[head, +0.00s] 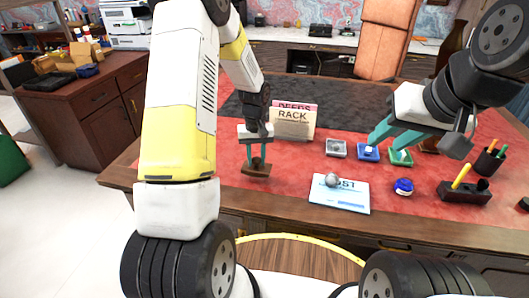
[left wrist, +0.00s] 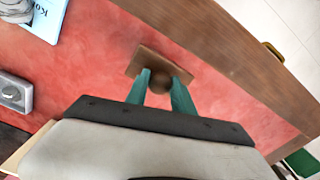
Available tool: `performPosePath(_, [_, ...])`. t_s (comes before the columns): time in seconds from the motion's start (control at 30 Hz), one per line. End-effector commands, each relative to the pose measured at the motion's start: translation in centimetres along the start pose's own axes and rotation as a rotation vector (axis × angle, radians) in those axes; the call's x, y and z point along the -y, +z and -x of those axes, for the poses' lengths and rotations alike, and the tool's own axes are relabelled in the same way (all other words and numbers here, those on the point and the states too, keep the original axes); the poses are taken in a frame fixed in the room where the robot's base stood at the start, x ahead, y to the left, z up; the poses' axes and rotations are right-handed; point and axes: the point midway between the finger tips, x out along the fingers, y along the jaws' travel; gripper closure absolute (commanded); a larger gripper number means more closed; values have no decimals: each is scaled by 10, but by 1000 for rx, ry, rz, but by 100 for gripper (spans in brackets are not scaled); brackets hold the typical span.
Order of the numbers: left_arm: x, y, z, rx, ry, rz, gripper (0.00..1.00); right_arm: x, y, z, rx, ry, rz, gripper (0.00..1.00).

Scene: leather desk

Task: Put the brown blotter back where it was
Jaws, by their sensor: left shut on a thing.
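The brown blotter (head: 256,168) is a small wooden block with a round knob on top. It is at the left part of the red desk top in the head view, and in the left wrist view the blotter (left wrist: 143,62) lies at the fingertips. My left gripper (head: 257,158) points down and is shut on the knob, with one teal finger on each side. I cannot tell whether the blotter touches the desk. My right gripper (head: 387,146) is open and empty, its fingers apart above the blue and green square pieces at the right.
A rack of booklets (head: 293,124) stands behind the blotter. A grey square piece (head: 336,148), blue piece (head: 368,153), green piece (head: 401,158) and white-blue booklet (head: 340,196) lie to the right. A pen block (head: 465,192) is far right. Red surface around the blotter is clear.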

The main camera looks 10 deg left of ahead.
Motion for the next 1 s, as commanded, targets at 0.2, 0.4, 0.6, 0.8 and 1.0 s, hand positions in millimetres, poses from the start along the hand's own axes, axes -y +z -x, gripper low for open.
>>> performPosePath(0.2, [0,1,-28,4,-2,-1,100,0,0,0,0,0,0,64])
performPosePath(0.4, [0,0,-34,0,0,0,100,0,0,0,0,0,0,64])
performPosePath(0.6, [0,1,-36,1,0,0,100,0,0,0,0,0,0,64])
performPosePath(0.8, [0,1,-37,1,0,0,49,0,0,0,0,0,0,64])
performPosePath(1.0, [0,1,-36,1,0,0,49,0,0,0,0,0,0,64])
